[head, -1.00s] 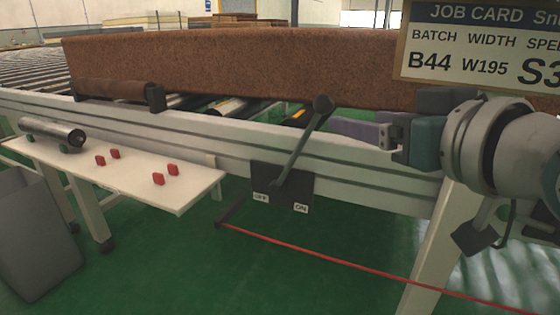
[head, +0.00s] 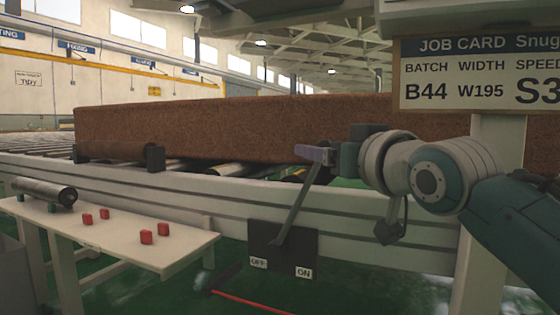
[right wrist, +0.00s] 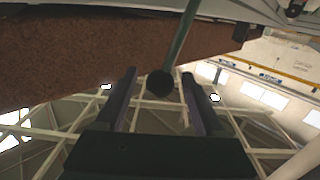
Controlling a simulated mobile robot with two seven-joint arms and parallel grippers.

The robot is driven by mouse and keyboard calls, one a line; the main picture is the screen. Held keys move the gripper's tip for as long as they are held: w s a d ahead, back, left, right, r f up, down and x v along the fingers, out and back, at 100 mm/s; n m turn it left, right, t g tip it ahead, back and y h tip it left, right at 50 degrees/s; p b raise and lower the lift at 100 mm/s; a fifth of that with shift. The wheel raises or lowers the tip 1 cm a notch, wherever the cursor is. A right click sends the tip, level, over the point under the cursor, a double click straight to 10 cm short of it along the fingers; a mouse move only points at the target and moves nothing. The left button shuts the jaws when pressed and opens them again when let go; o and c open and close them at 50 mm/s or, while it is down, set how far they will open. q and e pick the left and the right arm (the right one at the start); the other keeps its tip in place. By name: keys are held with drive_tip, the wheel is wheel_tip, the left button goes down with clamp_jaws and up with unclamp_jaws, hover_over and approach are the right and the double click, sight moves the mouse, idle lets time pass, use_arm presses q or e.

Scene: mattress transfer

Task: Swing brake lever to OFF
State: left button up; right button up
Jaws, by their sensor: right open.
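The brake lever (head: 294,207) is a grey bar on a dark plate (head: 283,248) on the conveyor's side rail. It leans up and to the right, toward the ON side. The OFF label (head: 258,263) is at the plate's lower left and the ON label (head: 304,273) at its lower right. My right gripper (head: 314,154) is at the lever's top, in front of its knob in the head view. In the right wrist view the dark round knob (right wrist: 160,84) shows between the open fingers of the gripper (right wrist: 159,73); contact cannot be told. My left gripper is out of view.
A long brown mattress block (head: 220,130) lies on the roller conveyor behind the lever. A white side table (head: 130,240) with red blocks (head: 146,237) and a metal roller (head: 44,192) stands at left. A job card board (head: 478,78) hangs at upper right.

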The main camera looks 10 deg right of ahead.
drive_tip(key=shift+w+a, duration=0.1)
drive_tip(key=shift+w, duration=0.3)
drive_tip(key=shift+c, duration=0.2)
clamp_jaws()
idle(1.0)
